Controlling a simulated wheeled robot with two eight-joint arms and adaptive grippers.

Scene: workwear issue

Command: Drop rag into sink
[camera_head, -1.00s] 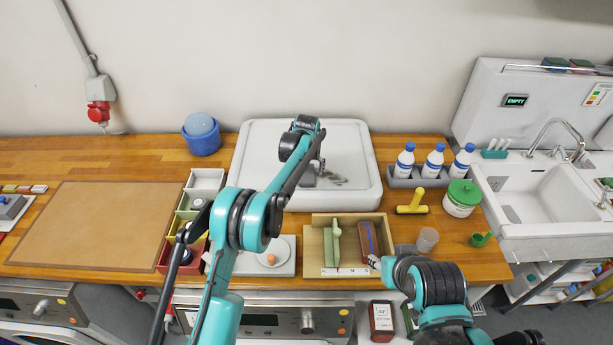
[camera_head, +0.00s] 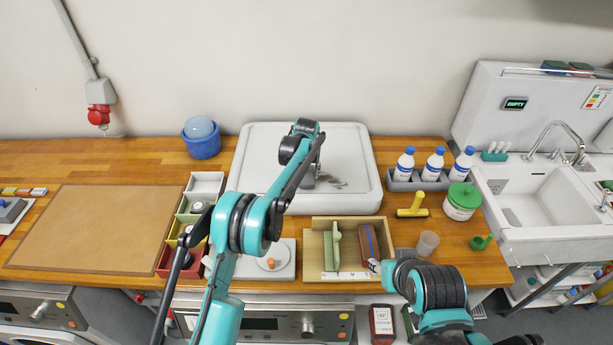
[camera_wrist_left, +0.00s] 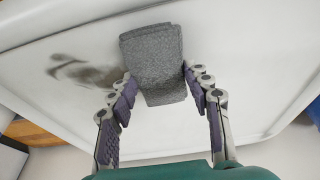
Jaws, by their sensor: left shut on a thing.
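A grey folded rag (camera_wrist_left: 155,60) is held between the purple-padded fingers of my left gripper (camera_wrist_left: 163,100), which is shut on it. In the head view my left gripper (camera_head: 312,180) is low over the large white tray (camera_head: 362,200), mostly hidden behind its own wrist. I cannot tell whether the rag touches the tray's surface. A dark smudge (camera_head: 336,183) is on the tray beside the gripper. The white sink (camera_head: 540,195) with a curved tap is at the far right, well away from the rag.
White bottles with blue caps (camera_head: 434,163) stand in a grey holder between tray and sink. A green-lidded tub (camera_head: 462,200), yellow scraper (camera_head: 412,207) and clear cup (camera_head: 427,243) are nearby. The brown mat (camera_head: 90,228) is clear.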

